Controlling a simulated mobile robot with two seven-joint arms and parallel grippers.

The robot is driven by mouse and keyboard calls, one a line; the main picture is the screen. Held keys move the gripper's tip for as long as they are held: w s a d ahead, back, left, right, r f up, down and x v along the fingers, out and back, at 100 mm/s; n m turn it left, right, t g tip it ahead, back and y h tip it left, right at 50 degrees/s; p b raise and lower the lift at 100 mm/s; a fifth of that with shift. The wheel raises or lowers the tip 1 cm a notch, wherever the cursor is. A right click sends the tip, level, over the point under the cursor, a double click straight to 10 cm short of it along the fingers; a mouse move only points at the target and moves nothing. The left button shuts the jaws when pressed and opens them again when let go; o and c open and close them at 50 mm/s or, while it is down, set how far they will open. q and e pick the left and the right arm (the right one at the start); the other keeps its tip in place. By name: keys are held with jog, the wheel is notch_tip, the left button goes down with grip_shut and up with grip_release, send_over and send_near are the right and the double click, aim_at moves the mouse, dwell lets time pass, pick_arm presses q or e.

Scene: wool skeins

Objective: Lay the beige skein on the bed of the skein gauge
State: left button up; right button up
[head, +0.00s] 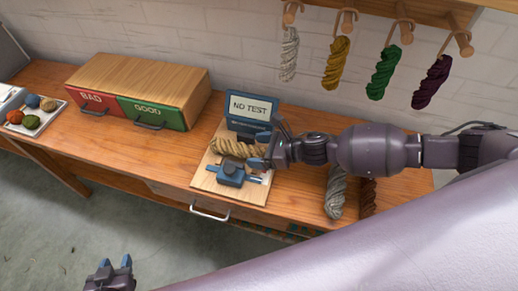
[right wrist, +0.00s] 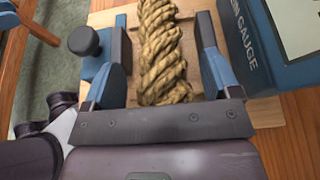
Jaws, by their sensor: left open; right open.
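The beige skein (head: 238,148), a twisted tan-yellow hank, lies across the wooden bed of the skein gauge (head: 205,181), in front of its blue display reading "NO TEST" (head: 250,108) and behind a blue block (head: 230,173). My right gripper (head: 265,153) is at the skein's right end. In the right wrist view the skein (right wrist: 160,50) runs between the two open fingers of my right gripper (right wrist: 160,78), with small gaps beside it. Pale bed wood shows on both sides of the skein. My left gripper (head: 112,272) is open and empty, low at the left over the floor.
Grey (head: 335,192) and dark brown (head: 368,196) skeins lie right of the gauge, partly under my right arm. Several skeins hang from wall pegs. Drawers marked BAD (head: 95,98) and GOOD (head: 150,113) and a tray of wool balls (head: 38,112) stand left.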

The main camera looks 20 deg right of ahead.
jog(key=shift+r, duration=0.1)
jog(key=shift+d+r, duration=0.1)
jog(key=shift+r, duration=0.05)
jog(key=v, duration=1.1)
jog(key=shift+s+d, duration=0.25)
jog(key=shift+s, duration=0.1)
